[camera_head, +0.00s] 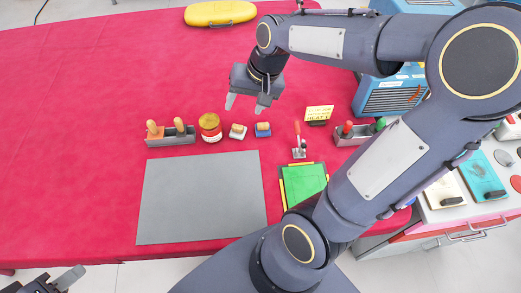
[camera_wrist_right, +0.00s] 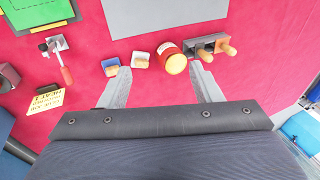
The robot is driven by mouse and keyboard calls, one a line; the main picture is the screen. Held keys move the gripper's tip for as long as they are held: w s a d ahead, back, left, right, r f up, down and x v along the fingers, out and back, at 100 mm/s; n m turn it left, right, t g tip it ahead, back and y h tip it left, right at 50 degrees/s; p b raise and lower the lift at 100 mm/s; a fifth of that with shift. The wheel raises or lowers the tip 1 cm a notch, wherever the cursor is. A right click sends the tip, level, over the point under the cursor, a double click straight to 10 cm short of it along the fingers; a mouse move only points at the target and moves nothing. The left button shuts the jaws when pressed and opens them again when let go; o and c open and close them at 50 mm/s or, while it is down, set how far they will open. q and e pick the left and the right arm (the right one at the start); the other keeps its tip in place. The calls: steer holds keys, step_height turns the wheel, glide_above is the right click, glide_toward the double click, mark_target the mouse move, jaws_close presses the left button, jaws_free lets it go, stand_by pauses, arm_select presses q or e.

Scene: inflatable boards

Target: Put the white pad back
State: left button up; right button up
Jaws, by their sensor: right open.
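My right gripper (camera_head: 246,104) is open and empty, above and behind the row of small items. In the right wrist view its fingertips (camera_wrist_right: 160,80) are spread, with the white pad just beyond the left one. My left gripper (camera_head: 66,281) shows only in part at the lower left corner, and its jaws are unclear.
The blue pad (camera_head: 263,129) and the jar (camera_head: 210,127) flank the white pad closely. A grey holder with handled tools (camera_head: 170,138) stands left of the jar. A grey mat (camera_head: 200,200) lies in front, beside a green board (camera_head: 303,184). The table's left side is clear.

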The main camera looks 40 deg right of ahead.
steer(key=s+a+n+t, duration=0.1)
steer(key=s+a+n, duration=0.1)
steer(key=s, duration=0.5)
steer(key=s+a+r+n+t+y, duration=0.1)
steer(key=s+a+n, duration=0.1)
steer(key=s+a, duration=0.2)
steer(key=s, duration=0.3)
steer(key=shift+s+a+n, duration=0.2)
steer(key=shift+a+n, duration=0.05)
steer(key=shift+n, duration=0.15)
